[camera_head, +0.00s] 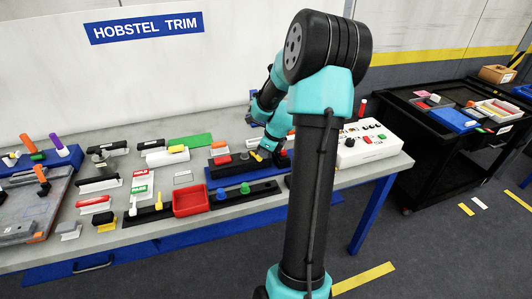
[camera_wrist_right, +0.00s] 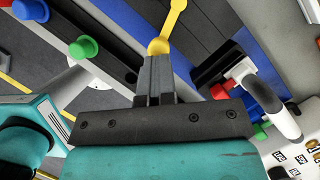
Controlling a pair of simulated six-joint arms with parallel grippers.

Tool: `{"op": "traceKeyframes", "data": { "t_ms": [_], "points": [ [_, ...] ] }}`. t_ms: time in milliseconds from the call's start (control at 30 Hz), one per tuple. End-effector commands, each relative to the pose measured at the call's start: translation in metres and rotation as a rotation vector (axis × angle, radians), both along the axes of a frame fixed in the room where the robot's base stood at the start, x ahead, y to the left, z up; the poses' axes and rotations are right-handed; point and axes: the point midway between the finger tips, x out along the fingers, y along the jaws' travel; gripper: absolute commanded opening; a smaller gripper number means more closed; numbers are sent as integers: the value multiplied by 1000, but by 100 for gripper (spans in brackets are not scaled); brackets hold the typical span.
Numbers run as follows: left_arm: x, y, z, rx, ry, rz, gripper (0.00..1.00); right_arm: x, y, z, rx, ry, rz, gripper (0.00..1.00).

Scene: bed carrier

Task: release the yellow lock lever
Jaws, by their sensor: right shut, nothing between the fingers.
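The yellow lock lever (camera_wrist_right: 168,27) shows in the right wrist view as a thin arm with a round knob at the top edge and a round hub at its lower end. In the head view a small yellow piece of it (camera_head: 257,157) shows beside my gripper, on the blue and black fixture (camera_head: 225,175). My right gripper (camera_wrist_right: 158,58) is shut and empty, its fingertips right at the lever's hub; whether they touch it I cannot tell. In the head view my right gripper (camera_head: 267,156) is low over the fixture, partly hidden by my arm. My left gripper is not in view.
A red bin (camera_head: 192,200) and a black rail with a blue knob (camera_head: 245,188) lie in front of the fixture. A white control box (camera_head: 367,142) stands to the right. A grey-handled part (camera_wrist_right: 275,105) is close to the right of my gripper.

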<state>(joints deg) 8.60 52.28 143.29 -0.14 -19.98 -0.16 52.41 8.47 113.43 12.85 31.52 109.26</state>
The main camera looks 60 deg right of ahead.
Motion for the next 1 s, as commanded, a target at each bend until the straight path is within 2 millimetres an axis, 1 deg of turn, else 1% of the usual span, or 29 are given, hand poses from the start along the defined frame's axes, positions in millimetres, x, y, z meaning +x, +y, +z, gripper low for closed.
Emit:
{"op": "traceKeyframes", "data": {
  "t_ms": [33,100,467,667,833,1000],
  "points": [
    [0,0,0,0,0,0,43,5,0,-3,0,-2,1,0],
    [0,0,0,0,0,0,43,6,0,-4,2,-2,2,0],
    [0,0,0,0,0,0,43,5,1,-5,4,-1,4,0],
    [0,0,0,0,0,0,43,-6,-1,-4,5,0,7,0],
    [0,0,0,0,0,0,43,-24,-4,-1,0,-2,17,0],
    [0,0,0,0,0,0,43,-35,-8,33,-5,-4,19,0]
  ]
}}
